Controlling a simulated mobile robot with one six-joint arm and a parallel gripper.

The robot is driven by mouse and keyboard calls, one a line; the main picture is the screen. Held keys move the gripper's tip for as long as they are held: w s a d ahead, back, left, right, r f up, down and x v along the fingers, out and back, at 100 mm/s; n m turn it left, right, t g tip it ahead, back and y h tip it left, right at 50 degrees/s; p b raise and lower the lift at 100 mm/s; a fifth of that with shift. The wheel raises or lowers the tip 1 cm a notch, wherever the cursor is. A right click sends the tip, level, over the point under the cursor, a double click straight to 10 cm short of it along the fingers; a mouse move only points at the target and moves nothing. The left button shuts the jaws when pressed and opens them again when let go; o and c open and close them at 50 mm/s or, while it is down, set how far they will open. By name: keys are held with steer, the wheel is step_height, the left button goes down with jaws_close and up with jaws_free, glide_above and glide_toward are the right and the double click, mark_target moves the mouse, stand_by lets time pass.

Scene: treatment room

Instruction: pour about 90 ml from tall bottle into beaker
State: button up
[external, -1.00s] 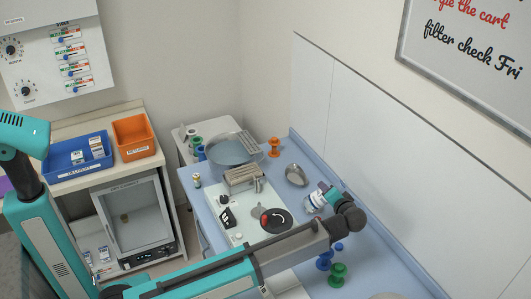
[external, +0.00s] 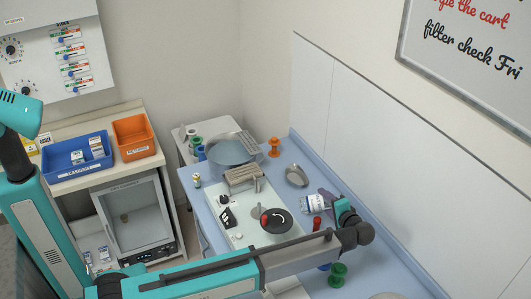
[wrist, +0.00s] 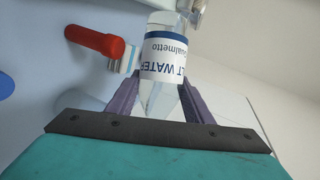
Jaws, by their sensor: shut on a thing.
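My gripper (external: 335,206) is shut on the tall bottle (external: 313,204), clear with a white label and blue bands. In the external view the bottle lies nearly level above the blue counter, its far end pointing left. The wrist view shows the bottle (wrist: 163,60) between the purple fingers (wrist: 161,100), its label partly reading "WATER"; clear liquid shows inside. No beaker can be made out with certainty. A shiny piece at the top edge of the wrist view (wrist: 192,9) is cut off and I cannot tell what it is.
A red-topped object (external: 317,223) stands close below the bottle. A green spool (external: 338,274) is nearer the front. The wall panel (external: 370,170) bounds the right side.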

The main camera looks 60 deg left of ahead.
steer(key=shift+w+d+f+m+g+y+p, duration=0.1)
steer(key=shift+m+g+y+p, duration=0.1)
steer(key=shift+m+p, duration=0.15)
steer(key=shift+w+f+m+g+y+p, duration=0.1)
steer(key=shift+m+y+p, duration=0.15)
steer(key=shift+m, duration=0.1)
stand_by(1.1)
steer(key=shift+s, duration=0.15)
steer(key=shift+s+a, duration=0.4)
steer(key=shift+s, duration=0.1)
steer(key=shift+s+a+f+m+g+y+p, duration=0.15)
steer(key=shift+m+g+y+p, duration=0.15)
steer(key=shift+m+p, duration=0.3)
stand_by(2.3)
steer(key=n+b, duration=0.1)
steer(key=n+h+b, duration=0.1)
steer(key=shift+s+t+b, duration=0.3)
steer(key=shift+t, duration=0.1)
steer(key=shift+s+a+r+n+t+h+b, duration=0.1)
steer(key=shift+s+r+n+t+h+b, duration=0.15)
steer(key=shift+s+n+t+h+b, duration=0.25)
steer(key=shift+w+r, duration=0.15)
steer(key=shift+w, duration=0.2)
steer(key=shift+f+n+b, duration=0.2)
steer(key=shift+n+b, duration=0.3)
steer(key=shift+b, duration=0.3)
